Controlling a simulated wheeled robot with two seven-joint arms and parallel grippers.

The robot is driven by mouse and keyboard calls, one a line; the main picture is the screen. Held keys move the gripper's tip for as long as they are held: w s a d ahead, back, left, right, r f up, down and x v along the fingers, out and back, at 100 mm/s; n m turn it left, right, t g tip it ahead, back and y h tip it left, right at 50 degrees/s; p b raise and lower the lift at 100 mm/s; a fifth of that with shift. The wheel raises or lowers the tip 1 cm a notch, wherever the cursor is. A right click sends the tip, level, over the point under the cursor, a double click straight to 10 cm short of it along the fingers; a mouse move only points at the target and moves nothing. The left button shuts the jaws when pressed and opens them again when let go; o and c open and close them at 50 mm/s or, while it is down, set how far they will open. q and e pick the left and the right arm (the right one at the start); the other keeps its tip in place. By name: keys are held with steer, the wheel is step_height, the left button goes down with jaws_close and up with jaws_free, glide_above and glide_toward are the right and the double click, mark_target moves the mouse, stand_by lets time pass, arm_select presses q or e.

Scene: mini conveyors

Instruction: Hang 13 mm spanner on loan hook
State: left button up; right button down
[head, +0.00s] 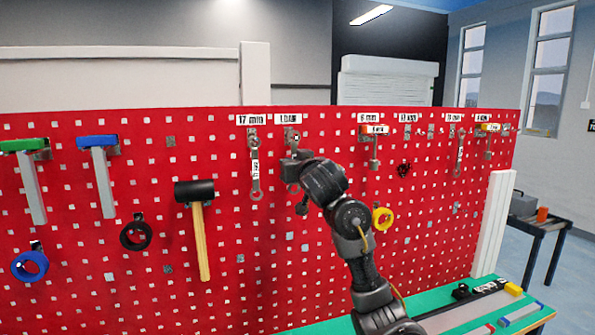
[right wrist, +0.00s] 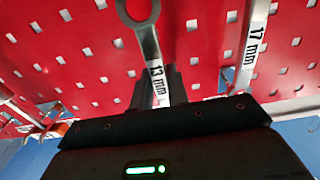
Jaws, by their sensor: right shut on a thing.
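The 13 mm spanner (right wrist: 148,45) is silver, with its size on a white label. My right gripper (head: 291,169) is shut on its shaft, and the fingers also show in the right wrist view (right wrist: 155,95). The spanner is held upright, close to the red pegboard, just below the loan label (head: 288,119). One end of the spanner (head: 293,136) shows above the gripper, near the loan hook. I cannot tell whether it is on the hook, as the hook is small and partly covered. My left gripper is not in view.
The 17 mm spanner (head: 255,178) hangs close by on the left. A yellow ring (head: 382,218) and more labelled hooks are to the right. A green bench (head: 330,327) lies below the red pegboard (head: 115,285).

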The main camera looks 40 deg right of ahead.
steer(key=shift+w+d+f+b, duration=0.25)
steer(key=shift+w+f+b, duration=0.2)
steer(key=shift+w, duration=0.2)
stand_by(0.4)
steer(key=c, duration=1.3)
jaws_free()
steer(key=b+v, duration=0.1)
steer(key=v, duration=1)
steer(key=shift+w+r, duration=0.1)
